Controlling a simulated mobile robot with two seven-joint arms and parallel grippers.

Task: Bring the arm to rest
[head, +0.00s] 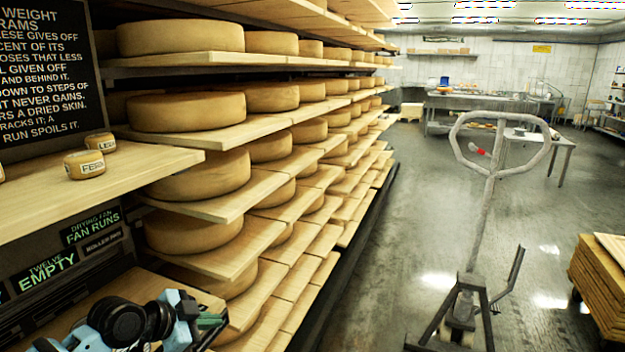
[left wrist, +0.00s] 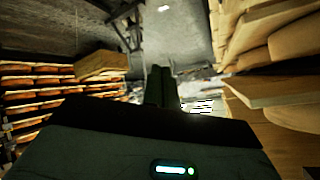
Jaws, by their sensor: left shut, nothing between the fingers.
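My left arm comes in at the bottom left of the head view, low in front of the shelves. My left gripper (head: 212,321) is at its end, beside the edge of a low wooden board. In the left wrist view the dark fingers of the left gripper (left wrist: 162,86) are together, with nothing between them. My right gripper is in neither view.
Racks of cheese wheels (head: 187,113) on wooden boards run along the left. A ledge (head: 110,195) holds small labelled cheeses (head: 84,164) above my left arm. A pallet jack (head: 482,210) stands at the right, near stacked boards (head: 600,285). The floor between is clear.

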